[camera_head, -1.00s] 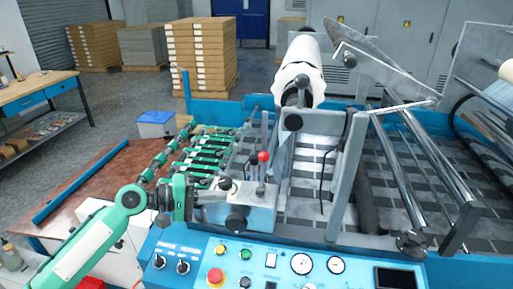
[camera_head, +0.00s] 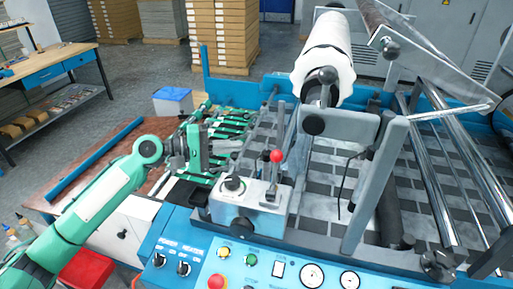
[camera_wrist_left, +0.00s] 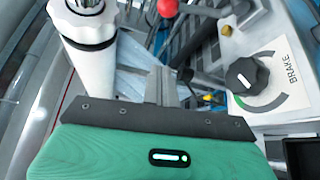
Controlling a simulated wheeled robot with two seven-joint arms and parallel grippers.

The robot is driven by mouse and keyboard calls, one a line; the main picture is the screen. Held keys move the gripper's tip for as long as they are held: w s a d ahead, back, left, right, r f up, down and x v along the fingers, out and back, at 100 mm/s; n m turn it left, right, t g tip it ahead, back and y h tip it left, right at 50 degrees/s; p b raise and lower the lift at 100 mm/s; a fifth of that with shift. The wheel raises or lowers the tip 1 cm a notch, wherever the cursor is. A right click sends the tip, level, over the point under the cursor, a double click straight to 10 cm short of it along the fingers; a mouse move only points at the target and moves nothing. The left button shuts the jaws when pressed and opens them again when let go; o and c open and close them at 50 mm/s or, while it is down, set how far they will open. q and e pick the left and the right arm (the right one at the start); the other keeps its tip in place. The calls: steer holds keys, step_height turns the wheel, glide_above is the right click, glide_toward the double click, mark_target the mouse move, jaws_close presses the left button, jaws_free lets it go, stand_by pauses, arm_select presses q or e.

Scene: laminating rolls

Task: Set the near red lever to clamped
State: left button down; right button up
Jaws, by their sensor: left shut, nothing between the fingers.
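The near red lever (camera_head: 277,157) is a thin metal rod with a red ball knob. It stands nearly upright on a light grey control box (camera_head: 258,205). Its red ball also shows at the top edge of the left wrist view (camera_wrist_left: 167,8), where most of the rod is hard to make out. My left gripper (camera_head: 228,148) is left of the lever and apart from it, beyond the box's left side. Its fingers (camera_wrist_left: 166,88) are shut and empty in the left wrist view. I cannot read a clamped mark. My right gripper is not in view.
A black brake knob (camera_wrist_left: 247,76) sits beside the lever on the box. The white film roll (camera_head: 326,50) and its grey bracket (camera_head: 350,124) stand behind and to the right. The blue button panel (camera_head: 260,265) lies in front.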

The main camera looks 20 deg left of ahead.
mark_target(275, 168)
arm_select(q)
steer(key=r+p+x, duration=0.1)
steer(key=p+x, duration=0.4)
steer(key=x, duration=0.5)
steer(key=s, duration=0.1)
steer(key=s+p, duration=0.2)
steer(key=s, duration=0.1)
steer(key=shift+d+f, duration=0.1)
steer(key=shift+d, duration=0.2)
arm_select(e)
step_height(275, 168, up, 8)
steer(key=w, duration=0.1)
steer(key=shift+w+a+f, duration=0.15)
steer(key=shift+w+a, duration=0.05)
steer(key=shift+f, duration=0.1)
